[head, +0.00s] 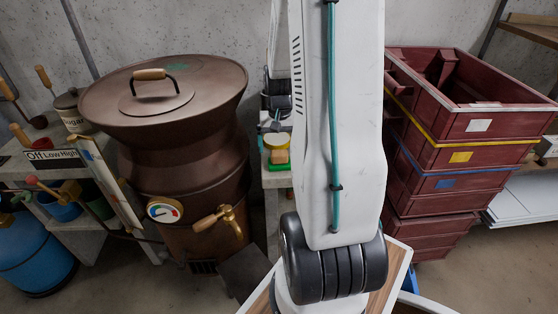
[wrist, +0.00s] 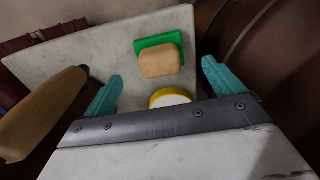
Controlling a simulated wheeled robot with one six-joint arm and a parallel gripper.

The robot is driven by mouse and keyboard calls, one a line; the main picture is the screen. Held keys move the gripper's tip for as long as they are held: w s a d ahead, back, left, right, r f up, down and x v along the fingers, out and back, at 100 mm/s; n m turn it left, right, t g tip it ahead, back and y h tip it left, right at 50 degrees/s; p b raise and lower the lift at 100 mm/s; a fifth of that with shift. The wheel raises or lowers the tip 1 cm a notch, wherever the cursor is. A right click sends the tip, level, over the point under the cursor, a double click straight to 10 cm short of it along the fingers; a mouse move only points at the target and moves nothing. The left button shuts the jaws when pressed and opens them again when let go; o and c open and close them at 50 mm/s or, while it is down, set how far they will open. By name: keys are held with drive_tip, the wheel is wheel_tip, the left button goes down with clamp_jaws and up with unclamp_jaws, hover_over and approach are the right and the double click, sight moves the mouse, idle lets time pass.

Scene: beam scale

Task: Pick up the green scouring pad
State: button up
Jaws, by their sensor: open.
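The green scouring pad (wrist: 150,42) lies on a pale stone shelf (wrist: 95,60) in the wrist view. A tan block (wrist: 160,62) rests on or against it and covers part of it; its far and left edges show. My gripper (wrist: 162,69) is open and empty, with one teal finger on each side of the pad and block in the picture. I cannot tell its height above them. In the head view the tan block (head: 279,156) shows small beside my arm, and the pad is hardly visible there.
A round yellow-rimmed white item (wrist: 170,98) sits close to the block, partly hidden by my gripper. A tan rounded object (wrist: 40,115) is at the left. A large brown lidded boiler (head: 180,150) stands left of the shelf, and stacked red crates (head: 440,175) stand right.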

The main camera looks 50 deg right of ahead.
sight(279, 152)
wheel_tip(279, 152, down, 5)
drive_tip(key=shift+s+a+f, duration=0.1)
drive_tip(key=shift+a, duration=0.05)
drive_tip(key=c, duration=1.1)
